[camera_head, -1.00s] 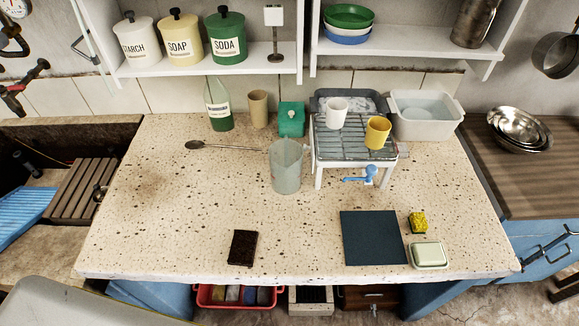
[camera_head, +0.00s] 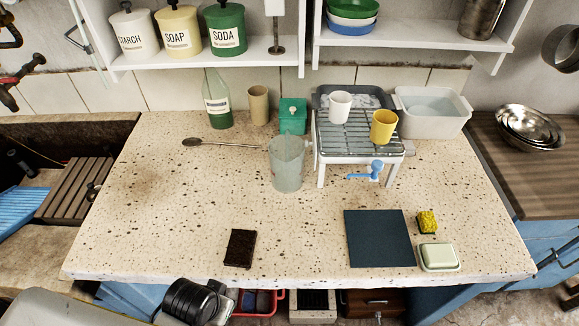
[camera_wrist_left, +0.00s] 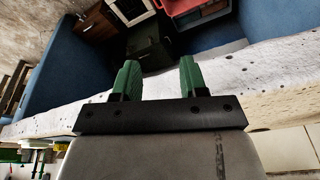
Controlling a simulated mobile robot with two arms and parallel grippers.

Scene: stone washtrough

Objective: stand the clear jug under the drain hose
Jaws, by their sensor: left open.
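The clear jug (camera_head: 286,165) stands upright on the speckled stone counter in the head view, just left of the white-legged drying rack (camera_head: 350,146). A short blue fitting (camera_head: 365,171), which looks like the drain hose, sticks out at the rack's front, to the right of the jug and apart from it. My left gripper (camera_wrist_left: 158,80) shows in the left wrist view with its two green fingers apart and nothing between them. In the head view only my left wrist shows, at the counter's front edge, well short of the jug. My right gripper is not in view.
A white cup (camera_head: 339,105) and a yellow cup (camera_head: 383,127) stand on the rack. A dark mat (camera_head: 377,238), sponge (camera_head: 427,222), soap dish (camera_head: 439,257) and brown block (camera_head: 240,248) are nearer. The middle-left counter is clear.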

